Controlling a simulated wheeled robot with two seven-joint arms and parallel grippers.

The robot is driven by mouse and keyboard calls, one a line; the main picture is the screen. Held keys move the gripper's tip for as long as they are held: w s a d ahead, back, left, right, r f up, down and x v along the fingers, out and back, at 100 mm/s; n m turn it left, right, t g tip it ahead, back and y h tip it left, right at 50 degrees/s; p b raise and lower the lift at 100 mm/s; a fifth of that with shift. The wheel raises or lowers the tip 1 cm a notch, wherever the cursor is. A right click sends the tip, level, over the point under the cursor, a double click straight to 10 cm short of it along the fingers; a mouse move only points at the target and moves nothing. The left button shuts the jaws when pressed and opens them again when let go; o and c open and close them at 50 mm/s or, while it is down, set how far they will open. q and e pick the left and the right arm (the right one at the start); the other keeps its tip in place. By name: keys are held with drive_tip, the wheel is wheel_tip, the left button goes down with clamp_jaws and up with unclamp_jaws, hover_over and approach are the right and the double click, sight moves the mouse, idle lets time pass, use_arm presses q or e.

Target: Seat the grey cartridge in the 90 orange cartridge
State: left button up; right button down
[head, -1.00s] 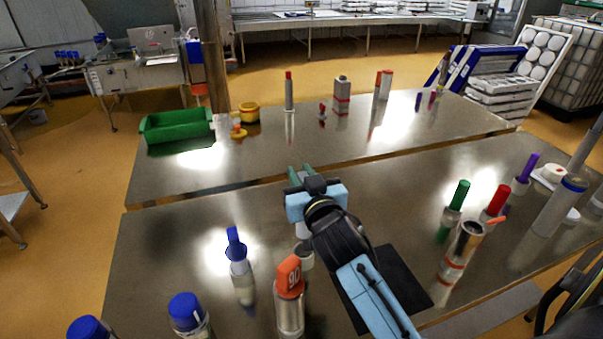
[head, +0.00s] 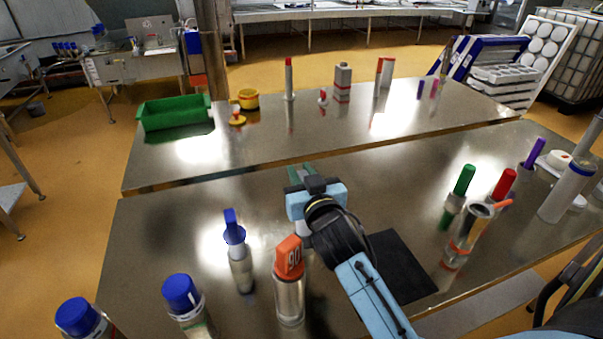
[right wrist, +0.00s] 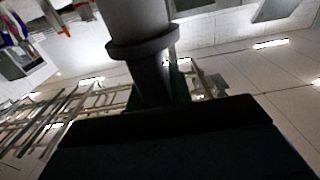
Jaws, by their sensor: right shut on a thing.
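The 90 orange cartridge (head: 290,300) stands upright on the near steel table in the head view, with an orange top marked 90 and a shiny metal body. My right gripper (head: 299,174) is left of and beyond my pale blue arm, above the table and farther back than the orange top. In the right wrist view a grey round piece with a wider collar (right wrist: 143,35), seemingly the grey cartridge, is held at the gripper. My left gripper is not in view.
Blue-capped bottles (head: 183,295) stand left of the 90 cartridge. A dark mat (head: 395,265) lies under my right arm. Green- and red-capped pieces (head: 464,180) and a metal cup (head: 470,228) stand at the right. The far table holds a green bin (head: 175,115).

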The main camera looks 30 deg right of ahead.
drive_tip(key=shift+p, duration=0.6)
idle(1.1)
drive_tip(key=shift+f+b, duration=2.1)
drive_tip(key=shift+f, duration=0.9)
drive_tip(key=c, duration=1.2)
unclamp_jaws()
drive_tip(key=shift+o, duration=0.2)
wheel_tip(320, 180, up, 10)
drive_tip(key=shift+p, duration=1)
